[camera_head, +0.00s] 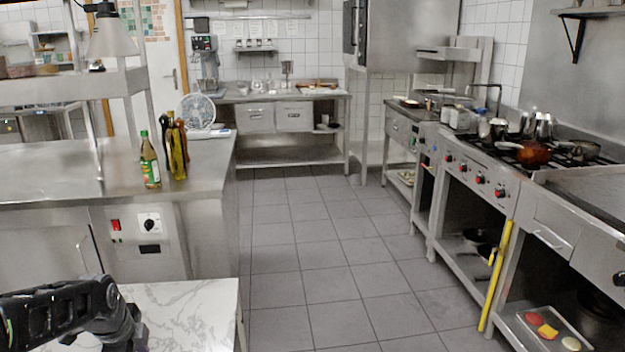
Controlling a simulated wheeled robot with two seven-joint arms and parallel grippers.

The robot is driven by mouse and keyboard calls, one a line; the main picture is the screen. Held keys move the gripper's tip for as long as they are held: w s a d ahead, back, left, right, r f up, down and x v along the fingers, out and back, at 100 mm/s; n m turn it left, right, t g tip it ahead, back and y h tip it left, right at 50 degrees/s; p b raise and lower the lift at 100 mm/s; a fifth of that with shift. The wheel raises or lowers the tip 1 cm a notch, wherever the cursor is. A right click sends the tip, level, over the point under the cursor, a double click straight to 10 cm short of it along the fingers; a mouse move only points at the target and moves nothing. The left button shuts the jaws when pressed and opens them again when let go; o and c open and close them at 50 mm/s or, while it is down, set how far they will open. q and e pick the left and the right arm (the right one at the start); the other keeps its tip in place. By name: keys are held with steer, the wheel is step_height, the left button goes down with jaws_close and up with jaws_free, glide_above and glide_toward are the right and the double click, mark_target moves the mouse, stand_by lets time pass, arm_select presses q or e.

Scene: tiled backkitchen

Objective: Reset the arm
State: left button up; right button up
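A black arm of mine comes in from the left at the bottom left corner, over the near end of a white marbled table. No gripper fingers can be made out on it, so my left gripper is not seen. My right arm and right gripper are not in view. Nothing held can be seen.
The white marbled table (190,306) is at the lower left, before a steel counter (60,182) with bottles (149,162) and a fan (198,110). A stove (480,170) and a yellow bar (496,275) are at right. The tiled floor (325,250) between is clear.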

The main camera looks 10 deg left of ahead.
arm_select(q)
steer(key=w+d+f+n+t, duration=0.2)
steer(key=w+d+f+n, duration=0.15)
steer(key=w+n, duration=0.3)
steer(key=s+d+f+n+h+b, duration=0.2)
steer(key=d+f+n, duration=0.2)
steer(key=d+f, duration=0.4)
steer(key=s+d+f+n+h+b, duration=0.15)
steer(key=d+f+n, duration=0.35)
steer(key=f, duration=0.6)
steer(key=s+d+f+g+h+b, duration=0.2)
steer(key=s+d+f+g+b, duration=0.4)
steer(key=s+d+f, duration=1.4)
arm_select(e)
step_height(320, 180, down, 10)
arm_select(q)
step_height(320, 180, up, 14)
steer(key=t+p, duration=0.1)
steer(key=p, duration=1.1)
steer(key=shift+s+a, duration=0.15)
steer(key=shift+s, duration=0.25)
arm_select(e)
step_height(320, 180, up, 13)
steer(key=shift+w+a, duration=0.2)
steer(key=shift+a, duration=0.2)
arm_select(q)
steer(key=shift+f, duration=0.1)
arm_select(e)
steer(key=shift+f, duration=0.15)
